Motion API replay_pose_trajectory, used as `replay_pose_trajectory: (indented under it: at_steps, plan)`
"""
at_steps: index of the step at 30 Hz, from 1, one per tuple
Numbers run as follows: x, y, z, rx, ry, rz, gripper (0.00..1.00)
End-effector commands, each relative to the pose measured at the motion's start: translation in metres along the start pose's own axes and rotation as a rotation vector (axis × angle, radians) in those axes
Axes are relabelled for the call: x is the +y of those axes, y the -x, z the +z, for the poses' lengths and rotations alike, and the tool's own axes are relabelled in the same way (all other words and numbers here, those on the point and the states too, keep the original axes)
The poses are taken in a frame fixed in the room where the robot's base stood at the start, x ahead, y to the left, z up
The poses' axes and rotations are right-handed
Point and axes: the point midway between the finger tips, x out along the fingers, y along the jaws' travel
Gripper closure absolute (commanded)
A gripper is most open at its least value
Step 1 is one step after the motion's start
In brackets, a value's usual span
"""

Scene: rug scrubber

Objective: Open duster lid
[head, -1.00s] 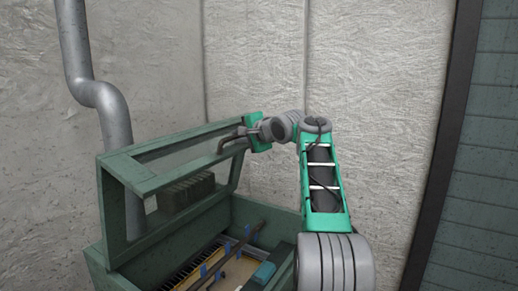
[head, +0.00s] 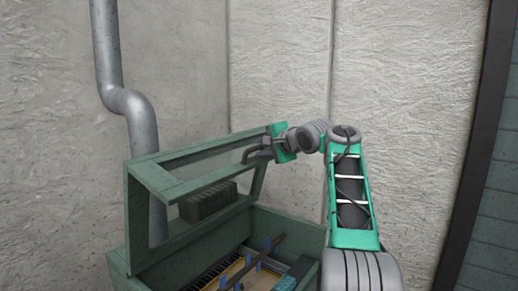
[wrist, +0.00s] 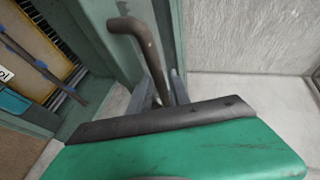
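The duster lid (head: 147,178) is a green frame with a clear pane. It stands raised at a steep tilt above the green duster box (head: 120,270). A bent grey-brown handle (head: 256,152) sits at the lid's upper right part; it also shows in the wrist view (wrist: 142,42). My gripper (head: 272,148) is at this handle. In the wrist view my gripper's two grey fingers (wrist: 164,88) lie on either side of the handle's lower end. I cannot tell whether they press on it. The gripper body hides the near part of the handle.
Inside the box are a dark bar (head: 262,258) with blue clips, a yellow-edged panel and a teal block (head: 286,284). A dark ribbed block (head: 207,201) shows behind the lid frame. A grey pipe (head: 128,105) and pale wall (head: 420,110) stand behind.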

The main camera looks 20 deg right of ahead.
Motion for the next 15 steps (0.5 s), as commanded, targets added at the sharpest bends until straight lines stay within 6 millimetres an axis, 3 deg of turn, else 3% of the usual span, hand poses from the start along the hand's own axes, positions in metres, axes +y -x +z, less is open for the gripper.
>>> replay_pose_trajectory:
  at_steps: [3,7,15]
  plan:
    - [0.000,0.029,0.000,0.006,0.004,-0.006,0.77]
    - [-0.002,0.051,0.002,0.002,0.004,-0.006,0.77]
    - [-0.004,0.060,0.004,-0.004,0.005,-0.006,0.77]
